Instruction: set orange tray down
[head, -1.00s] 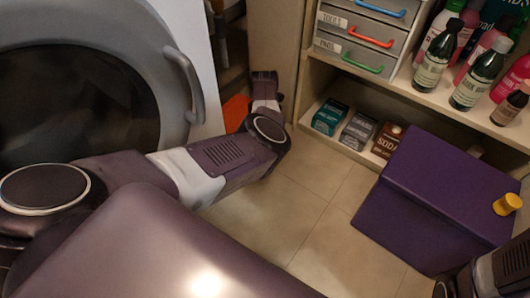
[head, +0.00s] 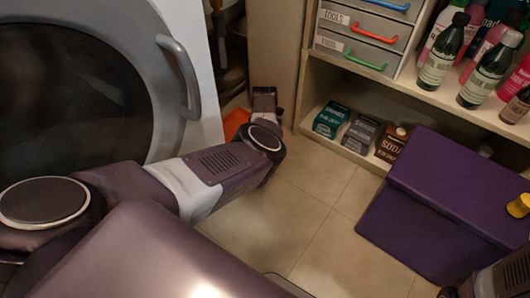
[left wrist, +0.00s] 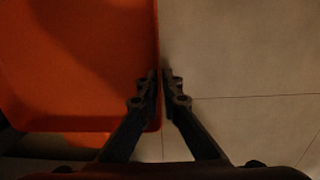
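The orange tray (head: 235,123) shows only as a small patch in the head view, low between the washing machine and the shelf unit, mostly hidden behind my left arm. In the left wrist view the orange tray (left wrist: 75,60) fills the left side, with its rim running down the middle. My left gripper (left wrist: 161,88) has one finger on each side of that rim and is closed on it. Tiled floor lies to the right of the tray; I cannot tell whether the tray touches it. My right gripper is out of view; only part of the right arm shows at the lower right.
A washing machine (head: 188,75) stands at the left. A shelf unit (head: 455,108) with bottles, drawers and small boxes stands at the back right. A purple box (head: 440,205) with a yellow knob is on the floor at right. The floor (head: 300,215) between is clear.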

